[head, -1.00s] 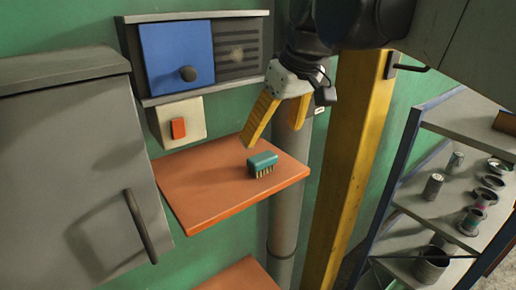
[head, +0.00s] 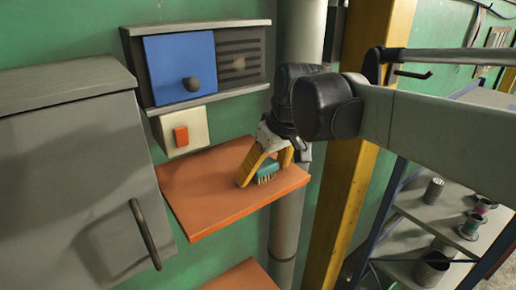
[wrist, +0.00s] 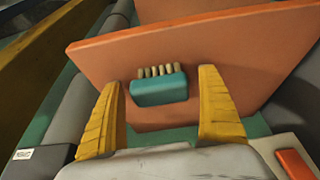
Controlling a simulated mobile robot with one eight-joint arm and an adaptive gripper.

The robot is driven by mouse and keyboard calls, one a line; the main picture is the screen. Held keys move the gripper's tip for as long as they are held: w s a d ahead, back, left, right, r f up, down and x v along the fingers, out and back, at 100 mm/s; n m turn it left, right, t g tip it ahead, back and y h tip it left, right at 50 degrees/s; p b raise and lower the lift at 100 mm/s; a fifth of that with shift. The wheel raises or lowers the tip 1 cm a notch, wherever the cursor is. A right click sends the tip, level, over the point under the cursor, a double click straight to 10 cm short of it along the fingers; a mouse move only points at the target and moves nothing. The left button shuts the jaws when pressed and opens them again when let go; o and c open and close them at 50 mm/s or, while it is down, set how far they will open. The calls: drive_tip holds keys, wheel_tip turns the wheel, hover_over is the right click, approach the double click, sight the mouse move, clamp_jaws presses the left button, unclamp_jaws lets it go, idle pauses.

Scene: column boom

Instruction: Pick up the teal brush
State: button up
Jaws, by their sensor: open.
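In the wrist view the brush (wrist: 158,88) shows between and beyond the open yellow fingers (wrist: 162,100). Gaps show between the brush and both fingers there, so the gripper is empty. Whether the fingertips touch the shelf I cannot tell.
A grey cabinet (head: 70,180) with a bar handle stands left of the shelf. Above are a blue panel (head: 180,68) with a knob and a red switch (head: 181,136). A grey pipe (head: 287,220) and yellow column (head: 350,170) stand right. A rack (head: 410,215) holds cans.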

drive_tip(key=shift+s, duration=0.1)
drive_tip(key=c, duration=1.4)
drive_tip(key=shift+r, duration=0.1)
